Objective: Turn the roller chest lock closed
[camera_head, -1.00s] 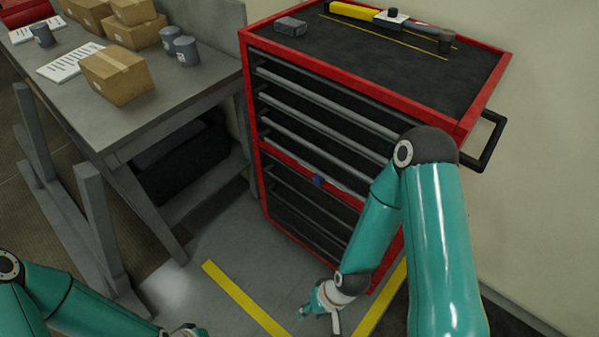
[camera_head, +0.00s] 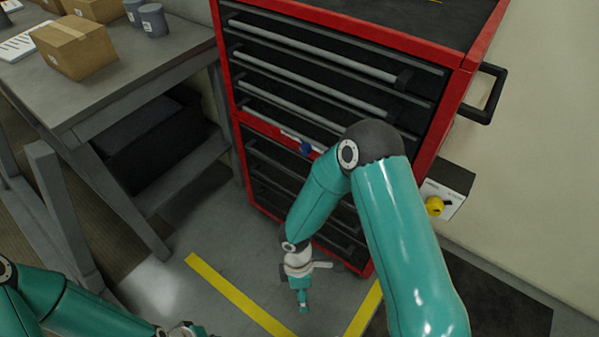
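The roller chest (camera_head: 227,90) is red with black drawers and grey handles, and stands right of the workbench. Its lock is a small blue knob (camera_head: 306,148) on the strip between the upper and lower drawers. My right arm crosses in front of the chest, and its gripper (camera_head: 304,300) hangs low over the floor, below and apart from the lock. The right fingers are too small to tell open from shut. My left gripper (camera_head: 185,331) is at the bottom edge, partly cut off, far from the chest. Its finger state is unclear.
A grey workbench (camera_head: 110,88) with a cardboard box (camera_head: 75,46) and dark cups stands at the left. A black side handle (camera_head: 487,97) juts from the chest. A wall box with a yellow knob (camera_head: 434,206) is at the right. Yellow floor lines (camera_head: 235,295) border clear floor.

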